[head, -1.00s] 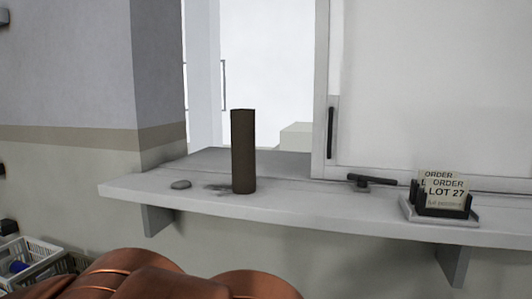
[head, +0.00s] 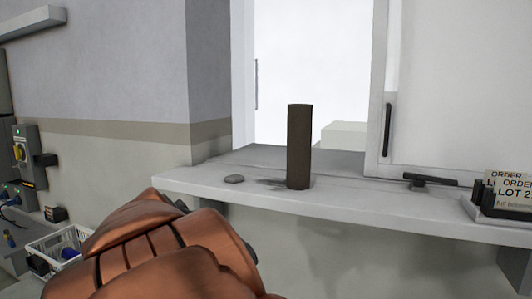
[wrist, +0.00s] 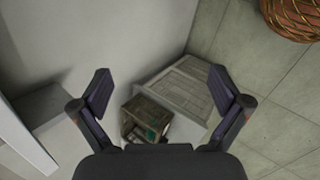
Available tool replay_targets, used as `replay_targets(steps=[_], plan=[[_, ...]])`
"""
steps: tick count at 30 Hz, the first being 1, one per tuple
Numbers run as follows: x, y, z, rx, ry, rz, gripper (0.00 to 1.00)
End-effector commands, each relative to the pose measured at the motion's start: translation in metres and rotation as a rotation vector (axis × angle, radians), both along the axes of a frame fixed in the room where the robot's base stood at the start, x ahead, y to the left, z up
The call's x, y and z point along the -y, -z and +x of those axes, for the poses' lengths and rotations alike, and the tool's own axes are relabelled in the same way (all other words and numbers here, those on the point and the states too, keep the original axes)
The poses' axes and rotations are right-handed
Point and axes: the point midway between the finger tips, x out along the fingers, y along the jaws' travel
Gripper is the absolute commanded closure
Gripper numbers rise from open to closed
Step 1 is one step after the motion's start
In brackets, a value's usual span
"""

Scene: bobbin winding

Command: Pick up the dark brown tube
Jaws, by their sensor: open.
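The dark brown tube (head: 299,147) stands upright on the white ledge (head: 390,212) in the head view, in front of the window opening. My copper-coloured arm fills the lower left of the head view, below and left of the tube, and my gripper is not clearly seen there. In the wrist view my gripper (wrist: 160,92) is open and empty, its two dark fingers spread wide and pointing down over the floor and some crates. The tube is not in the wrist view.
A dark handle (head: 430,181) and a card holder (head: 503,210) are to the right on the ledge. A white basket (head: 62,246) stands at lower left. A crate (wrist: 147,120) is below the gripper.

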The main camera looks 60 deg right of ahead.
Motion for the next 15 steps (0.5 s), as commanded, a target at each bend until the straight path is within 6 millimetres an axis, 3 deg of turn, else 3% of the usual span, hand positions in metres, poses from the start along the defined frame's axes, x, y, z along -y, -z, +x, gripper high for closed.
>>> replay_targets(steps=[1,6,15], plan=[[0.027,-0.017,0.000,-0.029,-0.023,-0.076,0.00],[0.105,-0.080,-0.005,-0.209,-0.134,-0.316,0.00],[0.201,-0.195,-0.021,-0.727,-0.311,-0.633,0.00]])
